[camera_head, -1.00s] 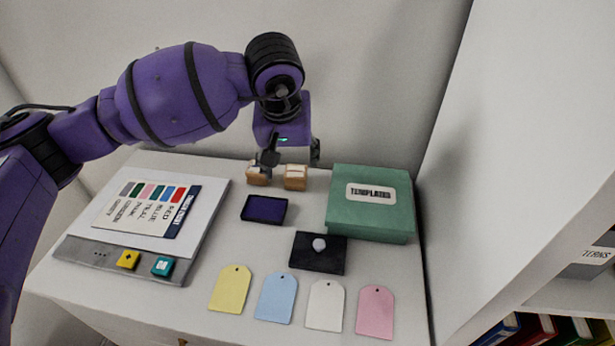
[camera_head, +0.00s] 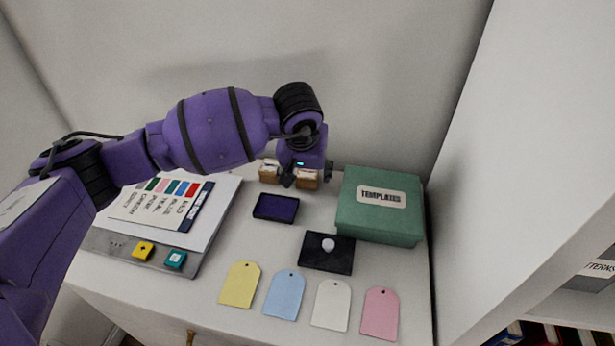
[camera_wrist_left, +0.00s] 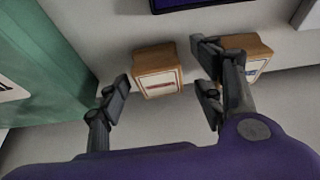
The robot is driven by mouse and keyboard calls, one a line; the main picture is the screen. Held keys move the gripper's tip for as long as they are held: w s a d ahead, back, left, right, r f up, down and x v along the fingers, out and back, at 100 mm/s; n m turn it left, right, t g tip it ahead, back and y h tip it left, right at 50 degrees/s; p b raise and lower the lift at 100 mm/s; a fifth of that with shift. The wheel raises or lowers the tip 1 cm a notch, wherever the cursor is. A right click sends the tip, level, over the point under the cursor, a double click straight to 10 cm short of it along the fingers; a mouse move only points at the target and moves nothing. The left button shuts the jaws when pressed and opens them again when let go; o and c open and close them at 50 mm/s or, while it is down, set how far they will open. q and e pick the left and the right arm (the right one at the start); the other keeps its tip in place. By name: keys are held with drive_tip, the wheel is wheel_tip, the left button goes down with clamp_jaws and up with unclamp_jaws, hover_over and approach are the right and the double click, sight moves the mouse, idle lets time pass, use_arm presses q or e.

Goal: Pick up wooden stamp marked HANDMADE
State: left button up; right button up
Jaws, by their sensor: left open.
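Two small wooden stamps stand at the back of the cabinet top. The right stamp (camera_head: 307,181) shows between the fingers of my left gripper (camera_head: 308,174). In the left wrist view this stamp (camera_wrist_left: 157,82) has a pale label with a dark reddish mark, too small to read. My left gripper (camera_wrist_left: 163,82) is open there, one finger on each side of it, with gaps showing. The other stamp (camera_head: 269,171) stands to the left; in the left wrist view it (camera_wrist_left: 258,50) is partly hidden behind a finger. I cannot tell which reads HANDMADE. My right gripper is not in view.
A green TEMPLATES box (camera_head: 350,212) stands close right of the stamps. A dark ink pad (camera_head: 276,207) and a black pad with a pale knob (camera_head: 313,256) lie in front. Several coloured tags (camera_head: 285,295) lie near the front edge. A wall rises behind.

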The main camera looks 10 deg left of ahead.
use_arm(q)
drive_tip(key=shift+r, duration=0.1)
drive_tip(key=c, duration=1.3)
drive_tip(key=shift+o, duration=0.2)
